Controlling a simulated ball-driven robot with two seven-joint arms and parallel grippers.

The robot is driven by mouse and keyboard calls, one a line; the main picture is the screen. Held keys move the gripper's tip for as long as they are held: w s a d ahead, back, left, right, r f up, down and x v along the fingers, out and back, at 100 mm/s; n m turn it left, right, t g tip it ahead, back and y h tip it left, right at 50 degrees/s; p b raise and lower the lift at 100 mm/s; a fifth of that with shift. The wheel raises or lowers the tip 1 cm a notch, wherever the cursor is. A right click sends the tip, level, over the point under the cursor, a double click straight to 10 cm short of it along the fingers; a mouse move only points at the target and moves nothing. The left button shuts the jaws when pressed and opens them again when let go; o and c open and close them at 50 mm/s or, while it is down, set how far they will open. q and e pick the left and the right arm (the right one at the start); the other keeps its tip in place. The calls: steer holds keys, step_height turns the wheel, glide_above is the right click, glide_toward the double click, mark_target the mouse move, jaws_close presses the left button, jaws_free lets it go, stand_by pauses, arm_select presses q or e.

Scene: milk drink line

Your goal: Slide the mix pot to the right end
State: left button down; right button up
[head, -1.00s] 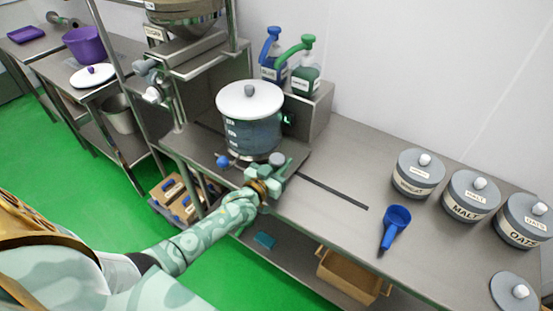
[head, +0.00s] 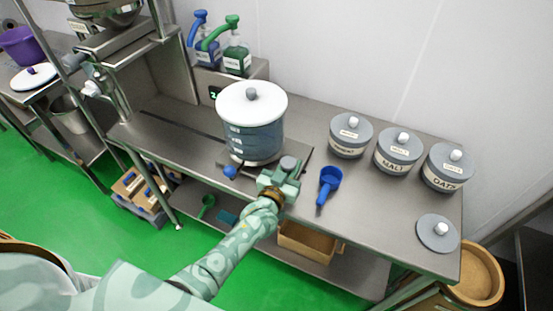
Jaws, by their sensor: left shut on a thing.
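The mix pot (head: 256,138) is a clear, marked vessel with a white lid (head: 252,103) and grey knob. It stands upright on a flat steel plate (head: 298,158) on the bench. A dark slot (head: 180,126) shows in the bench to its left; no slot shows right of the plate. A blue tap knob (head: 230,172) sits at its front left. My left gripper (head: 281,178) is at the plate's front edge, shut on what looks like the plate's handle, mostly hidden by the jaws. My right gripper is not in view.
A blue scoop (head: 330,181) lies just right of the plate. Grey tubs, including malt (head: 398,152) and oats (head: 447,167), stand farther right, with a loose lid (head: 437,233) in front. Blue (head: 206,54) and green (head: 237,60) pump bottles stand behind the pot.

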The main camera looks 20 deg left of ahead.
arm_select(q)
steer(key=shift+d, duration=0.7)
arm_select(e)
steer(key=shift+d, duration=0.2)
arm_select(q)
steer(key=shift+s+f, duration=0.1)
steer(key=c, duration=1.4)
jaws_free()
steer(key=shift+d, duration=0.1)
steer(key=shift+o, duration=1)
steer(key=shift+d, duration=0.1)
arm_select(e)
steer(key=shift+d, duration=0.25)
arm_select(q)
steer(key=shift+s, duration=0.35)
steer(key=s+a+p, duration=0.1)
steer(key=s+p, duration=0.1)
steer(key=s, duration=1.3)
steer(key=shift+s+a, duration=0.15)
steer(key=shift+s, duration=0.1)
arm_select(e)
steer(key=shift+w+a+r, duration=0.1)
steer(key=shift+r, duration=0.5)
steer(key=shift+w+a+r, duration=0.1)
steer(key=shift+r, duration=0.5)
